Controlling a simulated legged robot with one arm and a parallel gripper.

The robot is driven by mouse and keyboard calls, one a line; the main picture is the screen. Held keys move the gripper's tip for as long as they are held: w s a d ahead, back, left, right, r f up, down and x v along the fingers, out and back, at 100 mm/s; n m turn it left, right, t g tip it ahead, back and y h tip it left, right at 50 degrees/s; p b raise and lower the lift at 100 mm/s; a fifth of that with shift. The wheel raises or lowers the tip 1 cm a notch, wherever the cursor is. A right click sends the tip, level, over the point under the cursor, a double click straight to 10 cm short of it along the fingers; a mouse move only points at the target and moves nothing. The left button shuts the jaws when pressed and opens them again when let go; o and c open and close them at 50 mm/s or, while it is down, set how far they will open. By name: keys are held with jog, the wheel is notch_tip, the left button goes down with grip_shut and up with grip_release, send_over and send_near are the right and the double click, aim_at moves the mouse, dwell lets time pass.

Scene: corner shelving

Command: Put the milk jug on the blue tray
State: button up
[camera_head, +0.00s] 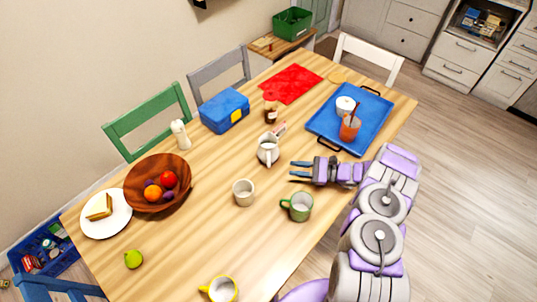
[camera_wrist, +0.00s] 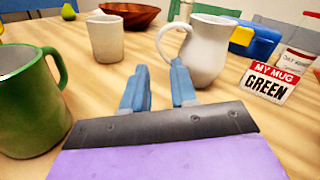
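The white milk jug (camera_head: 268,150) stands upright near the middle of the wooden table. In the wrist view the jug (camera_wrist: 208,50) is just ahead and slightly right, its handle toward the left. My gripper (camera_head: 292,171) is low over the table, to the right of the jug and apart from it. Its two blue fingers (camera_wrist: 160,88) are spread with nothing between them.
A green mug (camera_head: 298,206) and a cream cup (camera_head: 244,192) stand near my arm. A sign reading "MY MUG GREEN" (camera_wrist: 268,82) stands right of the jug in the wrist view. A blue box (camera_head: 224,110), red mat (camera_head: 291,84) and wooden bowl (camera_head: 140,198) lie farther off.

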aim_at(268, 155)
jog(key=a, duration=0.4)
jog(key=a+b, duration=0.1)
jog(key=a, duration=0.3)
jog(key=a+b, duration=0.1)
jog(key=a, duration=0.3)
jog(key=shift+w+a, duration=0.2)
jog(key=shift+w, duration=0.2)
jog(key=shift+c, duration=0.2)
jog(key=shift+d, duration=0.1)
grip_shut()
